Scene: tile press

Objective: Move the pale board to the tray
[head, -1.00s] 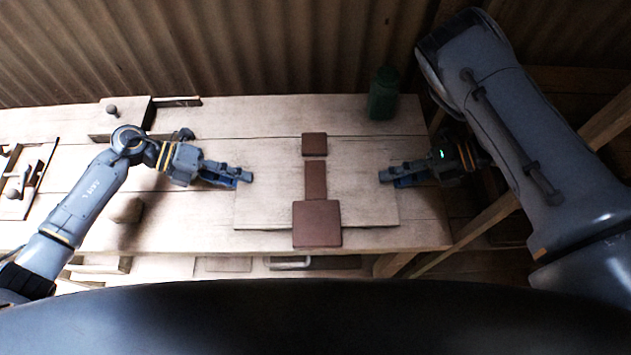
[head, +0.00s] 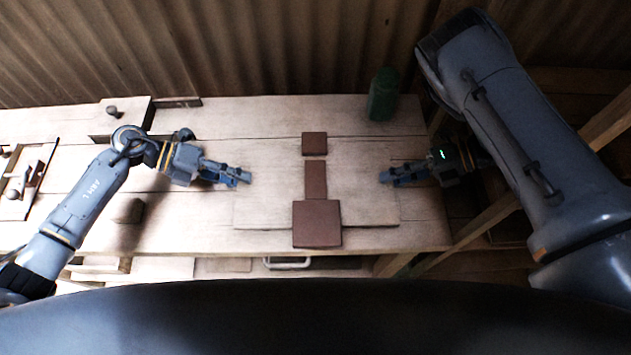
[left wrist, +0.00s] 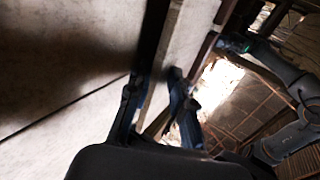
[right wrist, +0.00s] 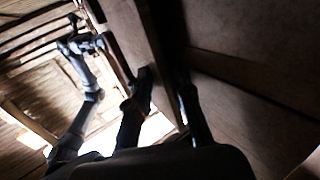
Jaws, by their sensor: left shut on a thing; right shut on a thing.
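The pale board (head: 265,190) lies level at the right part of the workbench, with red-brown tiles on it. My left gripper (head: 244,177) is shut on its left edge, and my right gripper (head: 385,177) on its right edge. In the left wrist view the board's edge (left wrist: 183,48) runs between my fingers (left wrist: 152,105). In the right wrist view the edge (right wrist: 152,50) also runs between my fingers (right wrist: 165,105). I cannot tell whether the board touches the bench. I cannot make out which thing is the tray.
The tiles lie in a line: a back tile (head: 315,144), a long middle one (head: 316,180) and a large front one (head: 317,224). A green canister (head: 383,94) stands behind the board at right. A knobbed wooden block (head: 118,121) and a brownish lump (head: 128,210) are at left.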

